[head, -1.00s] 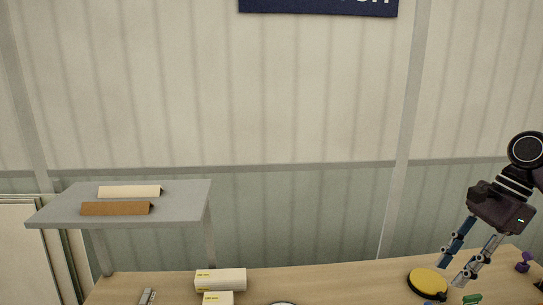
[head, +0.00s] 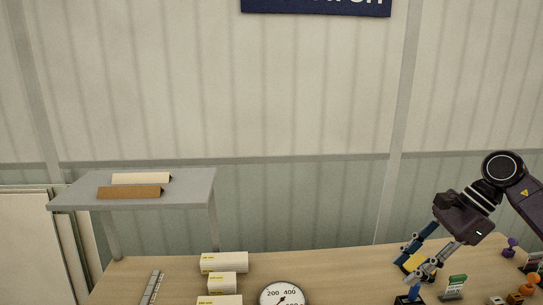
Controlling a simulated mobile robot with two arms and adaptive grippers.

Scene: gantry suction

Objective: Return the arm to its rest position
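My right gripper (head: 411,264) comes in from the right edge and points down and left over the right part of the workbench. Its two fingers stand apart with a visible gap. A yellow disc (head: 412,262) shows between and behind the fingers, partly hidden by them. It appears to lie on the bench, and I cannot tell whether a finger touches it. My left gripper is not in view.
A green and white card (head: 455,285) stands right of the gripper, with a purple piece (head: 510,246) and an orange piece (head: 526,287) beyond. A round dial (head: 283,297), white boxes (head: 224,263) and a grey shelf (head: 195,190) are left. The mid-bench (head: 330,268) is clear.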

